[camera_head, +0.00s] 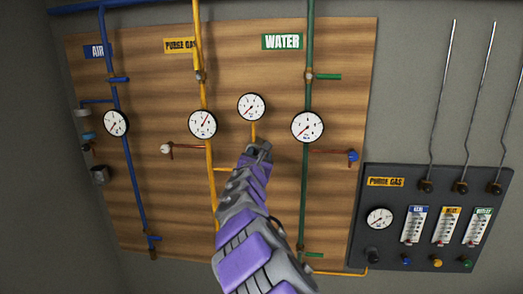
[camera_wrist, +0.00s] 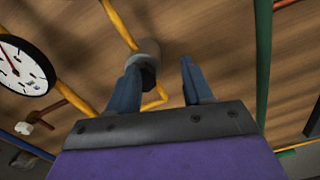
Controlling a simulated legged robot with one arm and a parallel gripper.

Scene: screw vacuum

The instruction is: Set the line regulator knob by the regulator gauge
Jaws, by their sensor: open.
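A grey cylindrical knob (camera_wrist: 149,50) with a dark end sits on a yellow pipe in the wrist view; I take it as the line regulator knob. My gripper (camera_wrist: 160,72) is open, with its two blue-grey fingers apart. The knob shows just past the left fingertip, partly overlapped by it; whether they touch I cannot tell. In the head view my gripper (camera_head: 259,148) is below the small regulator gauge (camera_head: 251,106) and hides the knob. That round white gauge tops a short yellow pipe; its red needle points to the lower left.
Beside it are the purge gas line gauge (camera_head: 202,124), also in the wrist view (camera_wrist: 24,66), and the water gauge (camera_head: 307,126). The green pipe (camera_head: 306,180) runs close on the right. A red-handled valve (camera_head: 186,149) is on the left. A dark purge gas panel (camera_head: 400,259) stands lower right.

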